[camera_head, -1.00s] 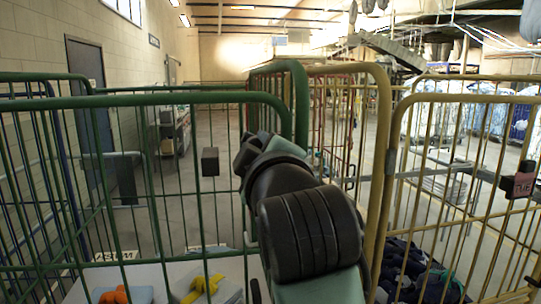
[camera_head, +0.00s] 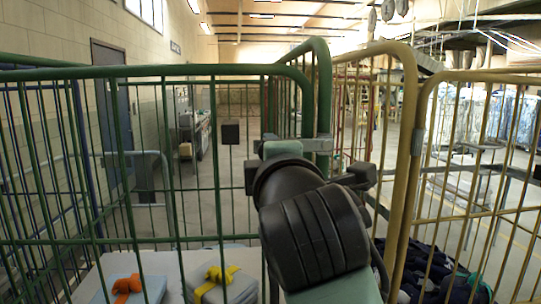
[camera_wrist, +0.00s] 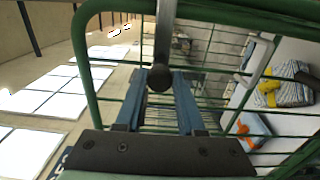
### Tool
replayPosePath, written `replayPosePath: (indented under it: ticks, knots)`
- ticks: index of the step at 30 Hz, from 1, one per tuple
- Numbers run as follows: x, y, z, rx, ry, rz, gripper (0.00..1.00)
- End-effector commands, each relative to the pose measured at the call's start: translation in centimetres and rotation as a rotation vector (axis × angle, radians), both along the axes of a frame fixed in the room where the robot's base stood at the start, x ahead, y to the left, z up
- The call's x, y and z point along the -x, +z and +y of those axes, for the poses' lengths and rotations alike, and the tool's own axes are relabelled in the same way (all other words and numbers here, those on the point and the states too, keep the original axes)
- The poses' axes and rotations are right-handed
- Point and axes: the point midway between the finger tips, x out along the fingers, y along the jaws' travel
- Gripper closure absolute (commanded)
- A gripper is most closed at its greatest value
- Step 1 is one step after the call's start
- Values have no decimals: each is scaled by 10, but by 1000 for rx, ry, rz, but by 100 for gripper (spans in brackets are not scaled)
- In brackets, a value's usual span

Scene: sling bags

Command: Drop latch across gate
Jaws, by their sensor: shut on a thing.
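In the wrist view, the latch (camera_wrist: 164,35) is a grey metal bar with a dark round knob (camera_wrist: 160,79) at its end. The two blue fingers of my gripper (camera_wrist: 160,73) stand on either side of the knob and are shut on the latch. The green wire gate (camera_wrist: 95,70) runs close around them. In the head view, the green gate (camera_head: 150,72) stands in front of me, its rounded corner beside a green post. My dark arm hides the fingers and latch there.
A yellow wire cage (camera_head: 405,150) stands close at the right. Wrapped parcels with an orange bow (camera_head: 128,286) and a yellow bow (camera_head: 220,278) lie on a pale surface behind the green bars. Dark cloth (camera_head: 430,280) lies inside the yellow cage. Open floor shows farther back.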

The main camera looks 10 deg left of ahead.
Motion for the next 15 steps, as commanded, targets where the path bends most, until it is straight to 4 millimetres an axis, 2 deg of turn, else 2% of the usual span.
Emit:
replayPosePath:
  ticks: [10, 11, 15]
  knots:
    - [0, -3, 0, 9, -1, 4, 100]
    - [0, -3, 0, 9, -1, 4, 61]
    - [0, -3, 0, 8, -1, 4, 35]
